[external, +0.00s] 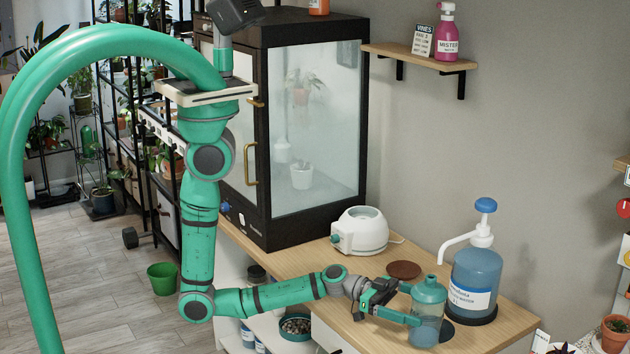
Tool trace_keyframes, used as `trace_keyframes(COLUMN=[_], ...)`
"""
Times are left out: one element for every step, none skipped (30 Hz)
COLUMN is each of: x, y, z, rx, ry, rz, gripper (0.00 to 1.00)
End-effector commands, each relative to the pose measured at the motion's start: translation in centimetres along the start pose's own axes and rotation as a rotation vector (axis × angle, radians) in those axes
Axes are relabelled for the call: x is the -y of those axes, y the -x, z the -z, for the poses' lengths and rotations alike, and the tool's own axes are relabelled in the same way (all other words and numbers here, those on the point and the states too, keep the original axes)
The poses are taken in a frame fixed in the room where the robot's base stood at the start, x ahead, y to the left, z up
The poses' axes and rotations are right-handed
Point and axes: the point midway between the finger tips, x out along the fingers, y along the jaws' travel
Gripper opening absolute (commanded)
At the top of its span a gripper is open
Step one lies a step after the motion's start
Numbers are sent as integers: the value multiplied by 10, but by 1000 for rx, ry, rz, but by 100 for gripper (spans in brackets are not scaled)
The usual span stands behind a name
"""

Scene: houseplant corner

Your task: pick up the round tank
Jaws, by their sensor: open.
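The round tank (427,332) is a clear bluish container with a teal top. It stands upright near the right end of the wooden counter (505,328). My gripper (412,304) is open and reaches in from the left, low over the counter. One teal finger overlaps the near left side of the tank, and the other finger is up at its left, behind it. I cannot tell whether either finger touches the tank. Part of the tank's left side is hidden by my gripper.
A large blue pump bottle (474,274) stands close behind and right of the tank. A brown round disc (404,270) lies behind my gripper. A white appliance (362,232) stands farther back, beside a glass-fronted cabinet (318,130). The counter's front right corner is clear.

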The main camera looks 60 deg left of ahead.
Motion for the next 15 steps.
trace_keyframes(x=[0, 0, 0, 0, 0, 0, 0, 0, 0, 0, 0, 0, 0, 0, 0], y=[-7, -10, -14, -16, -18, -19, -20, -20, -20, -20, -20, -20, -20, -20, -20], z=[1, 0, 0, 0, 0, 0, 0, 0, 0, 0, 0, 0, 0, 0, 0], rx=[-2, -1, -1, 0, -1, -1, -1, -1, 0, 0, 0, 0, 0, 0, 0], ry=[0, 0, 0, -1, -1, -1, 0, 0, 0, 0, 0, 0, 0, 0, 0], rz=[-2, -1, -1, -1, -1, -1, -1, -1, 0, 0, 0, 0, 0, 0, 0], gripper=[90, 90, 90, 90, 90, 90, 90, 90, 90, 90, 90, 90, 90, 83, 74])
